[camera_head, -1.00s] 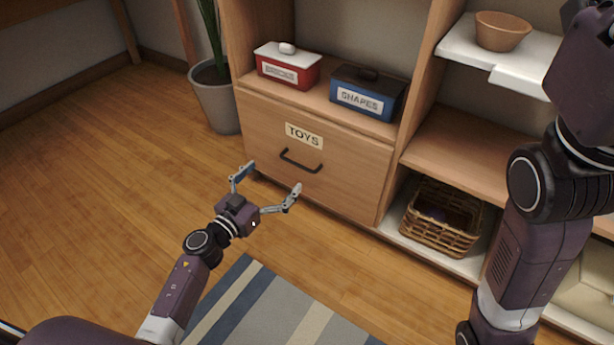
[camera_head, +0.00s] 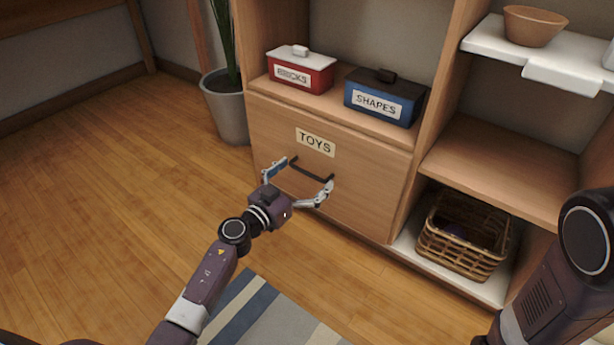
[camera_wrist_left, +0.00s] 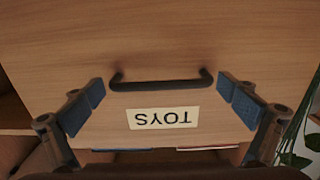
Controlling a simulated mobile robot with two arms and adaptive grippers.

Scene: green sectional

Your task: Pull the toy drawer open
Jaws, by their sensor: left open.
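The toy drawer (camera_head: 365,195) is a wooden front with a "TOYS" label (camera_head: 315,142) and appears shut in its cabinet. Its dark bar handle (camera_head: 311,170) sits below the label. My left gripper (camera_head: 300,178) is open, with its fingertips close to the two ends of the handle in the head view. In the left wrist view, the handle (camera_wrist_left: 161,83) lies between the spread blue-padded fingers (camera_wrist_left: 160,100), with nothing gripped. I cannot tell whether a finger touches it. My right gripper is out of view; only part of my right arm shows.
A red bricks box (camera_head: 299,72) and a blue shapes box (camera_head: 384,98) stand on the shelf above the drawer. A wicker basket (camera_head: 463,243) is in the lower right cubby. A potted plant (camera_head: 228,105) stands left of the cabinet. Floor and a striped rug (camera_head: 270,317) lie in front.

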